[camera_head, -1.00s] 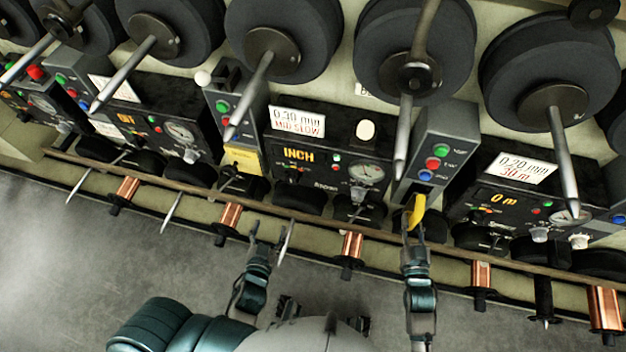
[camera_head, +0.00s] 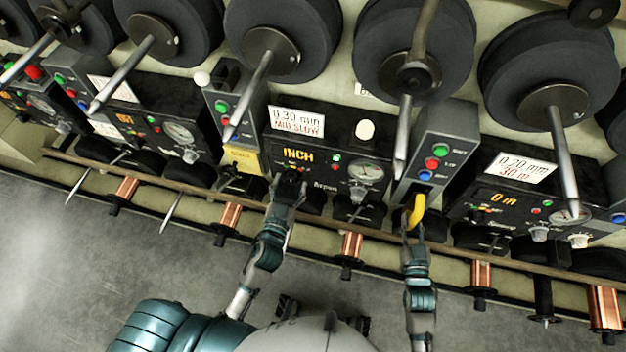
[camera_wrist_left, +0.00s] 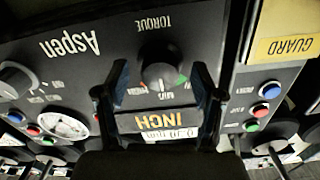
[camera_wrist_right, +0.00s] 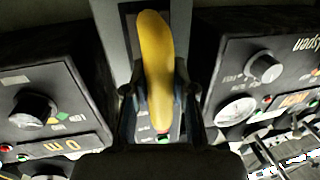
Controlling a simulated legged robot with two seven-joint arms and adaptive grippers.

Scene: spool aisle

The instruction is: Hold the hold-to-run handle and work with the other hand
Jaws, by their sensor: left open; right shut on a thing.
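The yellow hold-to-run handle (camera_head: 416,213) sticks out below a grey button box with green, red and blue buttons. My right gripper (camera_head: 414,230) is shut on it; the right wrist view shows the yellow handle (camera_wrist_right: 156,65) between the fingers. My left gripper (camera_head: 289,178) is open at the black panel whose display reads INCH. In the left wrist view, the TORQUE knob (camera_wrist_left: 163,70) lies between the open fingers of my left gripper (camera_wrist_left: 160,92). I cannot tell whether the fingers touch it. The INCH display (camera_wrist_left: 155,121) shows just beyond the knob.
A card (camera_head: 297,121) reads 0.30 mm, MID SLOW. A yellow GUARD tag (camera_head: 243,160) is left of the panel. Black spools on spindles hang above; copper bobbins (camera_head: 351,248) line a rail (camera_head: 330,229) below. The floor at left is clear.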

